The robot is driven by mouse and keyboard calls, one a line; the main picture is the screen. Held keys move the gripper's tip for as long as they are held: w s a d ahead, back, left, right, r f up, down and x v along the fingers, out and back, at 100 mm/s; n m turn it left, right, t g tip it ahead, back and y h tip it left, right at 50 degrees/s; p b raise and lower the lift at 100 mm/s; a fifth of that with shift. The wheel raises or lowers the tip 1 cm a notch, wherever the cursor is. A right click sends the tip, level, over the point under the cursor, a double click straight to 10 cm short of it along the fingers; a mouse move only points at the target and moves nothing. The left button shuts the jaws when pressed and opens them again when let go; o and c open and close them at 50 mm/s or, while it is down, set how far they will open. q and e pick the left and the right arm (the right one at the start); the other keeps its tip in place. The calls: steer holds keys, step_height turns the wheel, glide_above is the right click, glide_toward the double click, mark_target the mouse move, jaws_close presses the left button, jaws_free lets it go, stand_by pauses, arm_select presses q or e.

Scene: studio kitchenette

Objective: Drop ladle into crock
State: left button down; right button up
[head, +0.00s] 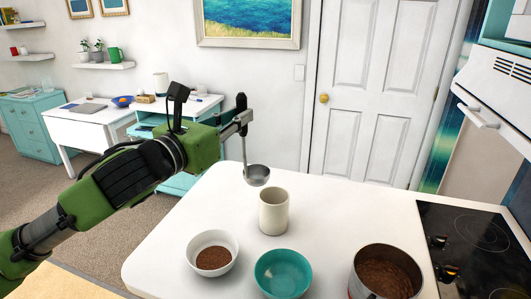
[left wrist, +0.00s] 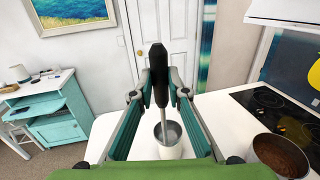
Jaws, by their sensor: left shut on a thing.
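My left gripper (head: 241,116) is shut on the ladle and holds it in the air, handle up and bowl down. The steel ladle (head: 257,176) hangs with its bowl just above and slightly left of the crock's rim in the head view. In the left wrist view the ladle's black handle (left wrist: 158,68) stands between the fingers. The cream crock (head: 273,213) stands upright on the white counter. In the left wrist view the bowl overlaps the crock (left wrist: 168,152), mostly hiding its mouth. My right gripper is not in view.
A white bowl of brown grounds (head: 212,255), a teal bowl (head: 283,274) and a pot with brown contents (head: 385,272) stand at the counter's front. A black cooktop (head: 470,245) is at the right. The counter (head: 335,205) right of the crock is clear.

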arm_select(q)
steer(key=w+d+f, duration=0.3)
steer(key=w, duration=0.1)
steer(key=p, duration=0.3)
glide_above(262, 169)
step_height(262, 169, down, 7)
steer(key=shift+w+d+f, duration=0.1)
steer(key=shift+f, duration=0.2)
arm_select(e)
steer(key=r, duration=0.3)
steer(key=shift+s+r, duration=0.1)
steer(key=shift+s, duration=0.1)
arm_select(q)
steer(key=shift+f, duration=0.15)
